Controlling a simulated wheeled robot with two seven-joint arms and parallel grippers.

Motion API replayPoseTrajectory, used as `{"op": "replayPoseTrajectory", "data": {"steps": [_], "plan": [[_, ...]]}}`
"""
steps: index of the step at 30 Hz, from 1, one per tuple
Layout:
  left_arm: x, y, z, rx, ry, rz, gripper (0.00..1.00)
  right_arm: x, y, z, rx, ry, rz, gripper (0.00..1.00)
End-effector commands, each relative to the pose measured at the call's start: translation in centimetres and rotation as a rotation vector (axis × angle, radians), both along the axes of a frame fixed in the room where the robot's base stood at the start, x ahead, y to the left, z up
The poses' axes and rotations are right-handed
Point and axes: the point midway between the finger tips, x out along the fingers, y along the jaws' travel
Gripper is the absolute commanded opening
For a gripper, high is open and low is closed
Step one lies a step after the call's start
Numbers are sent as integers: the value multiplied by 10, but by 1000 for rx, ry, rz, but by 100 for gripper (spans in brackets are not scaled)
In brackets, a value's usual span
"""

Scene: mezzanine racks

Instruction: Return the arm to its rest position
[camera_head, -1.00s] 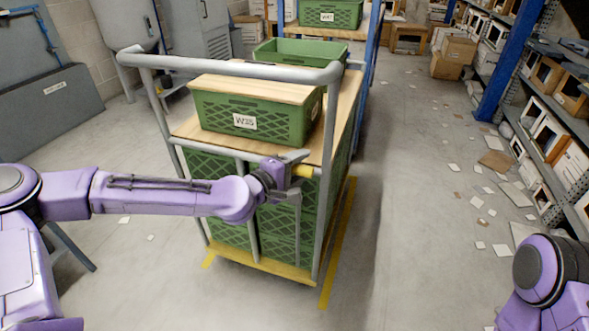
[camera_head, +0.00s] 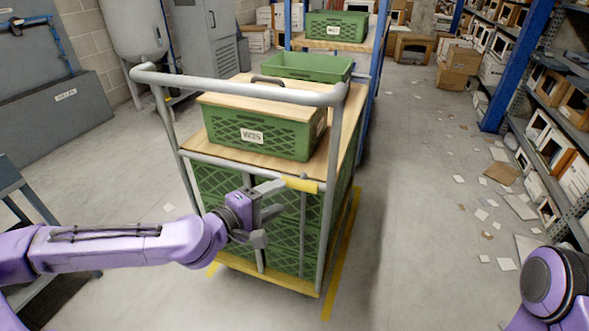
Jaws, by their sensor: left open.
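My left arm reaches in from the left, and its gripper (camera_head: 272,213) is open in front of the cart's near end. Its upper finger is close to the yellow grip on the cart's rail (camera_head: 300,185); I cannot tell whether they touch. Nothing shows between the fingers.
A green crate (camera_head: 258,150) with a wooden lid and label stands on the cart, with an open green crate (camera_head: 306,67) behind. A grey bench (camera_head: 22,190) is at the left. A rack (camera_head: 560,110) lines the right. The aisle (camera_head: 420,220) has scattered papers.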

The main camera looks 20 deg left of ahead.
Motion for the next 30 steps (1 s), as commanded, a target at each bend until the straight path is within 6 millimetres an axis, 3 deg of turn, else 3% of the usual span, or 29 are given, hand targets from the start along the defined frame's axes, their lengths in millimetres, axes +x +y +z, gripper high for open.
{"op": "replayPoseTrajectory", "data": {"steps": [5, 7, 11, 14, 17, 21, 25, 30], "plan": [[3, 9, -2, -22, 22, 54, 56, 0, 0, 0, 0, 0, 0, 55], [3, 16, -24, -36, 101, 119, 56, 0, 0, 0, 0, 0, 0, 55], [-20, 4, -87, 70, 305, 141, 56, 0, 0, 13, 0, 0, 0, 55], [-54, 1, -140, 210, 468, 139, 56, 0, 0, 25, 0, 0, 0, 55], [-103, 12, -189, 403, 623, 122, 56, 0, 0, 39, 0, 0, 0, 55], [-183, 53, -233, 752, 792, 64, 56, 0, 0, 64, 0, 0, 0, 55], [-236, 93, -241, 1047, 852, -46, 56, 0, 0, 83, 0, 0, 0, 55], [-268, 110, -239, 1235, 858, -199, 56, 0, 0, 96, 0, 0, 0, 55]]}}
